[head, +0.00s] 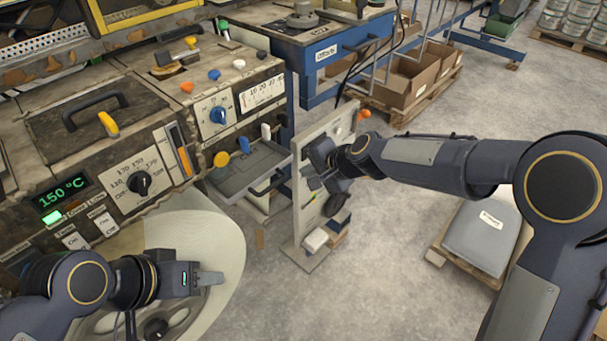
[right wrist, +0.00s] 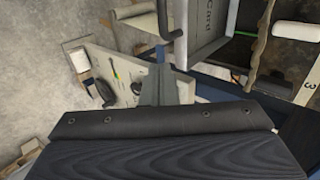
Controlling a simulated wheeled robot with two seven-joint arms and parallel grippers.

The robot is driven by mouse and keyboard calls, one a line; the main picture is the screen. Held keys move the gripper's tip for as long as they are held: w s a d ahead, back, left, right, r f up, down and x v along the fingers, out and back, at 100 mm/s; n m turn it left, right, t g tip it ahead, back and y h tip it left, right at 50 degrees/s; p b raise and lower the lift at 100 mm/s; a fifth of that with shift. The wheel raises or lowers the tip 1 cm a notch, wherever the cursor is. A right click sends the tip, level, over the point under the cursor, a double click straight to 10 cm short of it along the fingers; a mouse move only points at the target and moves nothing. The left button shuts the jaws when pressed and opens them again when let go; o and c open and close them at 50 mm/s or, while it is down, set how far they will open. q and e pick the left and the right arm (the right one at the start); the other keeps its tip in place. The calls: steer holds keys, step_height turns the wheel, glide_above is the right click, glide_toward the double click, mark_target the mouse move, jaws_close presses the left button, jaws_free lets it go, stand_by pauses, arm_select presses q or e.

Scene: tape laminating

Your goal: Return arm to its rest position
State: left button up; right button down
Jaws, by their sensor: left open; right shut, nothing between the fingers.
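My left gripper (head: 210,279) is at the lower left, over the pale round-edged surface (head: 222,235) in front of the machine. I see it side-on, and nothing shows in it. My right arm reaches in from the right, with the right gripper (head: 311,172) in front of the upright tool board (head: 299,215). In the right wrist view, the right gripper's grey fingers (right wrist: 172,86) are together and empty, with the tool board (right wrist: 110,70) behind them. I cannot tell whether the right gripper touches the board.
The machine (head: 110,130) with knobs, levers and a green 150 °C display fills the left. A grey tray (head: 235,178) juts out near the right gripper. A blue bench (head: 340,40), cardboard boxes (head: 405,80) and a pallet with a grey sack (head: 482,235) stand around. The middle floor is clear.

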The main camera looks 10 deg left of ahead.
steer(key=s+d+r+n+h+p, duration=0.15)
steer(key=s+d+r+p, duration=0.45)
steer(key=s+d+r, duration=0.75)
steer(key=s+d+n+h+p, duration=0.1)
steer(key=s+d+n+p, duration=0.1)
steer(key=s+d, duration=0.4)
steer(key=s+d+r+n+h+p, duration=0.1)
steer(key=s+d+n+p, duration=0.1)
steer(key=s+d, duration=0.4)
steer(key=s+p, duration=0.1)
steer(key=s, duration=0.3)
steer(key=shift+s+d, duration=0.2)
steer(key=shift+s, duration=0.15)
steer(key=shift+r+h, duration=0.1)
steer(key=shift+h, duration=0.15)
